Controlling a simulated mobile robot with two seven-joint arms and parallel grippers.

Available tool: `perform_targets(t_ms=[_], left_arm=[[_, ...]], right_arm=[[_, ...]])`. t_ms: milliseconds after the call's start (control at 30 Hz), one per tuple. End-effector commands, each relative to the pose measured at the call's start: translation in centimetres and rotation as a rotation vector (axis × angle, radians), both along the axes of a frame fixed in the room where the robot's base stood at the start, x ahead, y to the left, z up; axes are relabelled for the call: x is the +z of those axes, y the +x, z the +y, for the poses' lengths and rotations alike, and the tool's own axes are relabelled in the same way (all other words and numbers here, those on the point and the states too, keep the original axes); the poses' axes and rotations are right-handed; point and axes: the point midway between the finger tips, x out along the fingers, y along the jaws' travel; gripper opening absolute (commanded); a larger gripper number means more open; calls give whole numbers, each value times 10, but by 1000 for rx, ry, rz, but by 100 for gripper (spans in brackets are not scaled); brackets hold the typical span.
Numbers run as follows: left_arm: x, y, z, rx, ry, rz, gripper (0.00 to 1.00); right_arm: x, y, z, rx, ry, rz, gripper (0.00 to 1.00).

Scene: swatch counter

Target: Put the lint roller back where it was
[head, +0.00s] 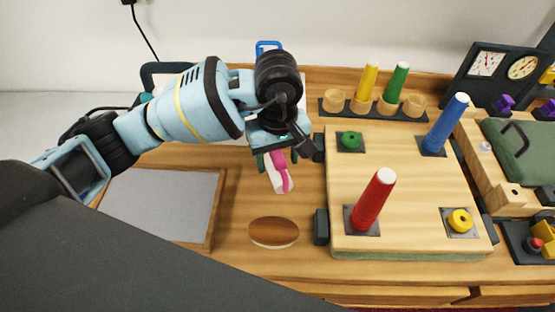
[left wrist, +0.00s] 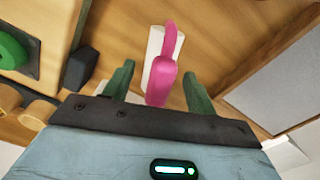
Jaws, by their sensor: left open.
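The lint roller (head: 280,174), with a white roll and a pink handle, lies on the wooden counter between the grey-surfaced tray and the pale board. My left gripper (head: 277,158) is over its far end, its fingers pointing down. In the left wrist view the lint roller (left wrist: 162,72) shows its pink handle between the two green fingers of my left gripper (left wrist: 160,88). The fingers are open, with a gap on either side of the handle. The gripper and arm hide part of the counter behind the roller. My right gripper is not in view.
A framed grey tray (head: 160,203) lies to the left and a brown oval piece (head: 274,232) in front. Bare counter surrounds the roller.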

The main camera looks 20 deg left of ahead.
Motion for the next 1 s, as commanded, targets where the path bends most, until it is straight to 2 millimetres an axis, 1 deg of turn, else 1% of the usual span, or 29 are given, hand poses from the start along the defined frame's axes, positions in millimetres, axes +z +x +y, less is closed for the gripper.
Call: perform_targets(t_ms=[300,500,600,700,1000], left_arm=[[63,1,0,0,-1,-3,57],[94,0,0,0,0,-1,57],[102,0,0,0,-1,0,57],[106,0,0,0,-1,2,57],[107,0,0,0,-1,2,57]], right_arm=[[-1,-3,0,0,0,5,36],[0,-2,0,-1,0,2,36],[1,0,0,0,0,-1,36],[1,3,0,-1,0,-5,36],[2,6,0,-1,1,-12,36]])
